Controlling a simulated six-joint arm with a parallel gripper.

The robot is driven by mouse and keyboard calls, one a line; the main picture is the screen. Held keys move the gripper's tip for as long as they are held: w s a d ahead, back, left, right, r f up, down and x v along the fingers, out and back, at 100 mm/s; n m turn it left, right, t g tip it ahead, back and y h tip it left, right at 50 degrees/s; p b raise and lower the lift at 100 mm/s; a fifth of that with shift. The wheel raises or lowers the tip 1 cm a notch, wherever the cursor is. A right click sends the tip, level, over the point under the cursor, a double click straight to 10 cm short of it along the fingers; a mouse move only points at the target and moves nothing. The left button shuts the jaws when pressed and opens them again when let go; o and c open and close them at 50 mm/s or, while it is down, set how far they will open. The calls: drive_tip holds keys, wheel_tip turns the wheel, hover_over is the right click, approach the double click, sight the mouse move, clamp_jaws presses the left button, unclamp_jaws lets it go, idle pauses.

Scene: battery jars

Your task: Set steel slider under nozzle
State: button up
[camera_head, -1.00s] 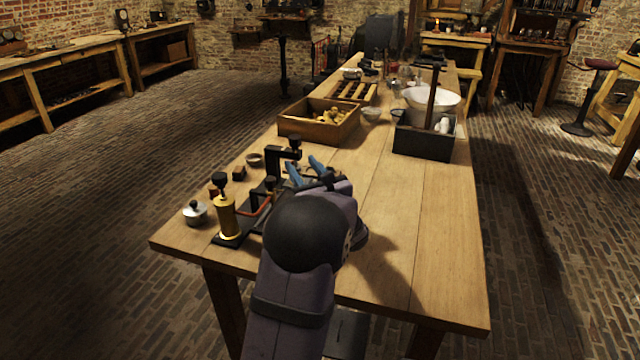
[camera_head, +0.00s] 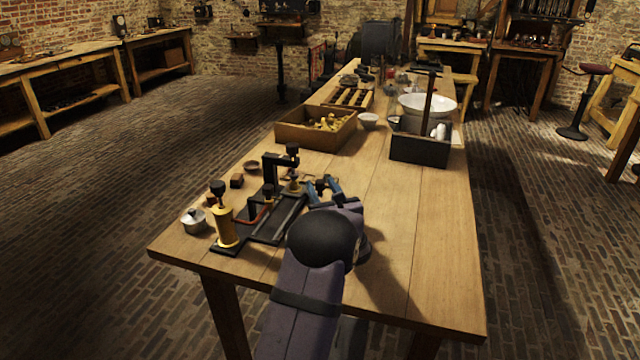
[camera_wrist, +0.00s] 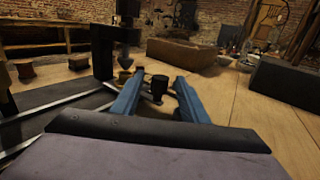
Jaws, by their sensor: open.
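The black fixture with two pale-edged rails (camera_head: 280,218) lies at the near left of the table. A black bracket (camera_head: 270,172) rises over it, its knobbed head (camera_head: 292,150) holding the nozzle, with a brass tip in the wrist view (camera_wrist: 125,60). My gripper (camera_head: 321,184) is open, just right of the bracket, with blue fingers pointing away from me. In the wrist view a black knob on a dark stem (camera_wrist: 159,86) stands between the fingers (camera_wrist: 160,78), with no clear contact. It may be the slider's handle; the steel body is not clearly visible.
A brass cylinder (camera_head: 226,226) stands on the fixture's near left end, by a lidded metal pot (camera_head: 194,220). A wooden box (camera_head: 300,135) and dark crate (camera_head: 420,152) stand farther back. The right of the table is clear.

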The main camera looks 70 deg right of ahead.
drive_tip(key=shift+x, duration=1)
clamp_jaws()
drive_tip(key=shift+a, duration=0.1)
drive_tip(key=a+b, duration=0.5)
drive_tip(key=a, duration=1.1)
drive_tip(key=shift+b, duration=0.4)
drive_tip(key=shift+f, duration=0.2)
